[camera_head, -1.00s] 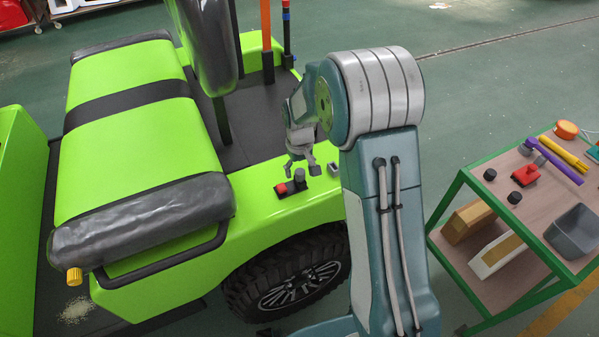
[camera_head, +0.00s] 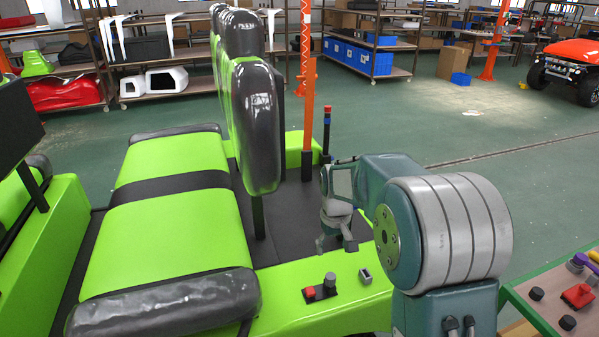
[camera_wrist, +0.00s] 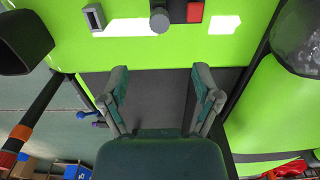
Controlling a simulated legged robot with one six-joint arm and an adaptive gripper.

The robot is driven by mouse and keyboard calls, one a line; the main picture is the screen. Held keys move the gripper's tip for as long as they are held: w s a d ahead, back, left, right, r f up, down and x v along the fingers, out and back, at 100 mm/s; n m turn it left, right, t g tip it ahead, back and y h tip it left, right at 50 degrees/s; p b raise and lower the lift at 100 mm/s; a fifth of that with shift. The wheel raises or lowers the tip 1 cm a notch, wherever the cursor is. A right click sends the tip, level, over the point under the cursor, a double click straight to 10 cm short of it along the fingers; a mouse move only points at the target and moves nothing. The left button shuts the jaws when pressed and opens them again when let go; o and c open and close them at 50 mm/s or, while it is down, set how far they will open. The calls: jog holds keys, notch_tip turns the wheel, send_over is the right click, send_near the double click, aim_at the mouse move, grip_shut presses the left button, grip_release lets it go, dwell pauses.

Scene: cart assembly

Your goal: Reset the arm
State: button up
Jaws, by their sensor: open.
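My gripper (camera_head: 337,243) is open and empty in the head view. It hangs above the green cart's (camera_head: 350,310) side panel and dark floor, behind my arm's large joint. In the wrist view my gripper (camera_wrist: 160,85) has its two fingers spread over the dark cart floor (camera_wrist: 150,100), with nothing between them. The panel carries a red button (camera_head: 310,292), a grey knob (camera_head: 330,280) and a small grey socket (camera_head: 365,275). The red button (camera_wrist: 195,11), knob (camera_wrist: 159,20) and socket (camera_wrist: 94,17) also show in the wrist view, beyond the fingertips and apart from them.
The cart's seat backrest (camera_head: 255,125) and an orange post (camera_head: 308,110) stand near the arm. A green-framed table (camera_head: 540,310) with small parts is at lower right. Shelves with blue bins (camera_head: 360,57) stand far back. Open floor lies right of the cart.

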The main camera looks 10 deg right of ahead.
jog(key=s+r+m+t, duration=0.1)
jog(key=s+r+t, duration=0.1)
jog(key=s+r, duration=0.6)
jog(key=s+r+t, duration=0.2)
jog(key=s+r, duration=0.4)
jog(key=s, duration=0.4)
jog(key=s+m+t, duration=0.1)
jog(key=s, duration=0.8)
jog(key=shift+s+f+t, duration=0.15)
jog(key=shift+f+t, duration=0.15)
jog(key=shift+f, duration=0.05)
